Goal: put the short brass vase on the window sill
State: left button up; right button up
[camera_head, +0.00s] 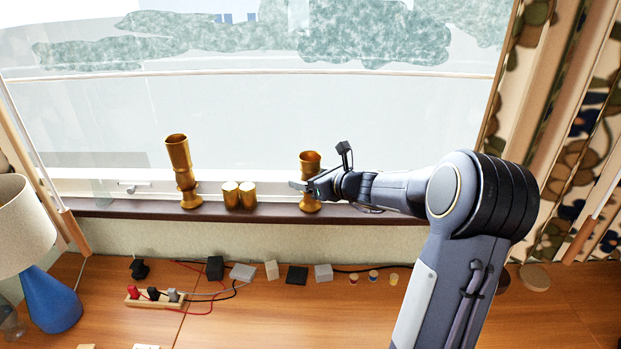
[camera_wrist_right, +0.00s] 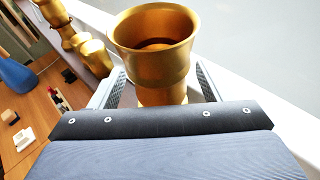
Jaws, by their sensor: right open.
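The short brass vase (camera_head: 310,160) stands upright on the dark window sill (camera_head: 270,213), toward the sill's right part. Its flared top is open, and its foot shows on the sill below my gripper. My right gripper (camera_head: 303,187) reaches in from the right at the vase's middle. In the right wrist view the vase (camera_wrist_right: 155,62) sits between the two open fingers of my right gripper (camera_wrist_right: 160,86). A gap seems to show beside the vase; contact is not clear. My left gripper is not in view.
A taller brass vase (camera_head: 180,160) and two small brass cylinders (camera_head: 239,196) stand on the sill to the left. The window pane is close behind. Below, a wooden table (camera_head: 240,320) holds a blue lamp (camera_head: 50,298), small blocks (camera_head: 240,272) and cables.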

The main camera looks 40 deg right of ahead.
jog(key=a+v, duration=0.1)
jog(key=v, duration=1.1)
jog(key=s+a+f+n+g+y, duration=0.1)
jog(key=s+a+n+g+y, duration=0.2)
jog(key=a+n, duration=0.6)
jog(key=s+a+n+g+y, duration=0.2)
jog(key=s+a+n, duration=0.4)
jog(key=a, duration=0.4)
jog(key=s+a+f+n+g, duration=0.1)
jog(key=s+a+f+n, duration=0.1)
jog(key=n, duration=0.4)
jog(key=s+a+f+n+g+h, duration=0.1)
jog(key=s+a+f+n, duration=0.1)
jog(key=s+n, duration=0.3)
jog(key=s+a+f+n+g+h, duration=0.1)
jog(key=s+a+f+n+g, duration=0.1)
jog(key=s+f+n, duration=0.2)
jog(key=n, duration=0.3)
jog(key=shift+a, duration=0.35)
